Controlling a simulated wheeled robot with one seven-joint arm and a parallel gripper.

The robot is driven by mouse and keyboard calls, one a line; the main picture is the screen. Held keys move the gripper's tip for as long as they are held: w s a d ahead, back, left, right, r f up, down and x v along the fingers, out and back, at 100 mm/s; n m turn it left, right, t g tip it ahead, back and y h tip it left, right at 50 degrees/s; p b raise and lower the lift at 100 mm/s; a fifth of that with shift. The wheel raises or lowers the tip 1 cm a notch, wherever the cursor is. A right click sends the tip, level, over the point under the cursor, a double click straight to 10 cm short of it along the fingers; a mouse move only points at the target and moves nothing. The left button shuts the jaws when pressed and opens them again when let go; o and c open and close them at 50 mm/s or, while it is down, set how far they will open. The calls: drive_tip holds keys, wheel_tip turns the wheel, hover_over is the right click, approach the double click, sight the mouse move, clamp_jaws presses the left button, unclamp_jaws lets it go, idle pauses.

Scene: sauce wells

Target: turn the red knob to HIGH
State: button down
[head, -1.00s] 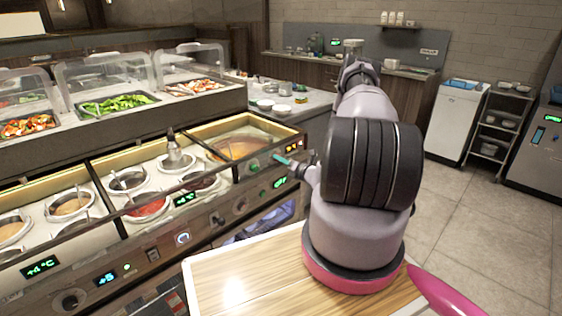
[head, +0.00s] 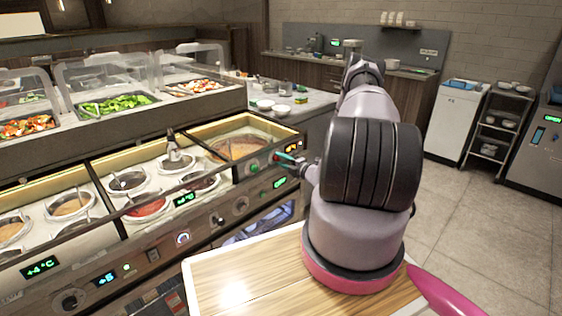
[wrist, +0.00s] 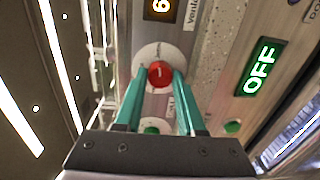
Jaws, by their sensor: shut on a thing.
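The red knob (wrist: 160,74) sits on a pale round plate on the metal control panel (wrist: 205,75), with a small pale mark on its face. My gripper (wrist: 160,82) has its two teal fingers on either side of the knob, shut on it. In the head view my gripper (head: 286,157) is at the front right corner of the counter, beside the soup well (head: 236,146). The knob is too small to make out clearly there.
A green display reading OFF (wrist: 259,70) and an orange display (wrist: 160,8) are near the knob. A green button (wrist: 232,127) is close by. The sauce counter (head: 150,235) has several wells.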

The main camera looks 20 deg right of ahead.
drive_tip(key=shift+d+m, duration=0.1)
drive_tip(key=shift+m, duration=0.3)
drive_tip(key=c, duration=0.5)
unclamp_jaws()
drive_tip(key=v, duration=1.1)
drive_tip(key=shift+w+f, duration=0.1)
